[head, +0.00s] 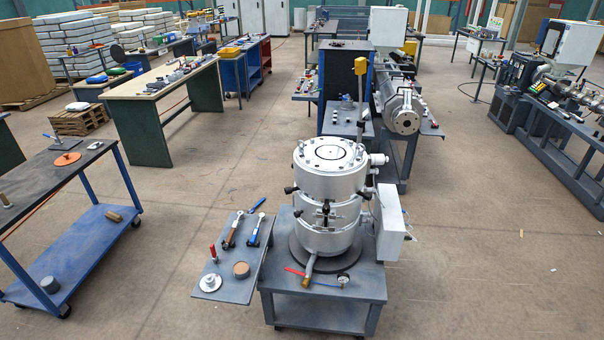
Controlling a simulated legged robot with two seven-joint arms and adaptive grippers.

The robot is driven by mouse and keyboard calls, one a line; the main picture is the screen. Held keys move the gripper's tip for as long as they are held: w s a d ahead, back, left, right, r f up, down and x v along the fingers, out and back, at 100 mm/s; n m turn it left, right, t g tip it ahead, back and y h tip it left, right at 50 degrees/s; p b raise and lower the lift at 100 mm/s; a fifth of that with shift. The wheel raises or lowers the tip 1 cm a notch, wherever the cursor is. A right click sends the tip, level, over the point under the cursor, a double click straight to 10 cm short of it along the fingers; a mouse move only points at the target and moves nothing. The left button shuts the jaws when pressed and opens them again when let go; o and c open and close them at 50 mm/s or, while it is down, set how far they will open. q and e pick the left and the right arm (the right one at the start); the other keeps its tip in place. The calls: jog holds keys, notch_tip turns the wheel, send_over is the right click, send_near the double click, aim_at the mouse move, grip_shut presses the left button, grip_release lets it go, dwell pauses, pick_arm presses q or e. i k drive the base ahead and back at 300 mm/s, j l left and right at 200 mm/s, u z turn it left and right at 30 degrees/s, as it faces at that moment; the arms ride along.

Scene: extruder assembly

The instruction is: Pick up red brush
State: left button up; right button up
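I cannot tell for sure which item is the red brush. A small upright red item (214,253) stands on the grey side shelf (238,290), left of the silver cylindrical vessel. A thin red strip (296,272) lies on the grey cart top in front of the vessel, partly behind a brass-ended pipe (306,282). Both are too small to show bristles. Neither of my grippers is in view.
The silver vessel (328,200) stands on a grey cart (325,312). Wrenches (254,231) and a brown round block (241,269) share the shelf. A blue-framed cart (75,250) is at left, with open floor between.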

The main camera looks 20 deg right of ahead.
aim_at(215, 258)
jog(key=i+l, duration=0.1)
jog(key=i, duration=0.15)
jog(key=i+l+u, duration=0.7)
jog(key=i+l, duration=0.2)
